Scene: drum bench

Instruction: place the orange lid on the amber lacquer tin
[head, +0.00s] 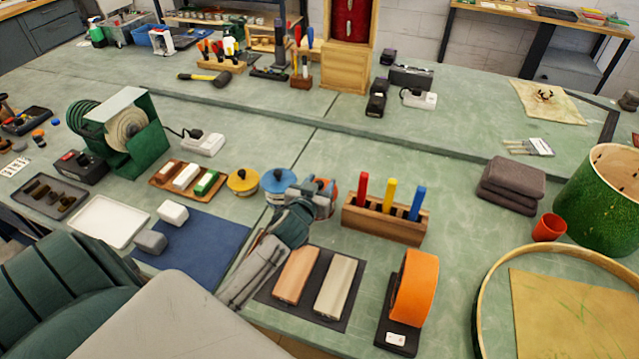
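My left gripper (313,199) reaches in over the bench, just left of the wooden block with coloured handles. It covers much of a round orange thing (330,187), which looks like the orange lid; whether the fingers touch or hold it I cannot tell. A round tin with a yellow-amber top and a dark knob (242,181) stands to the left. A similar tin with a blue top (279,182) stands between that one and my gripper. Which body is the amber lacquer tin I cannot tell for sure. My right gripper is not in view.
The wooden block (383,223) holds red, yellow and blue handles just right of my gripper. A dark mat (315,308) with two bars lies in front, and an orange tape roll (415,288) at right. A blue mat (205,250) lies at left.

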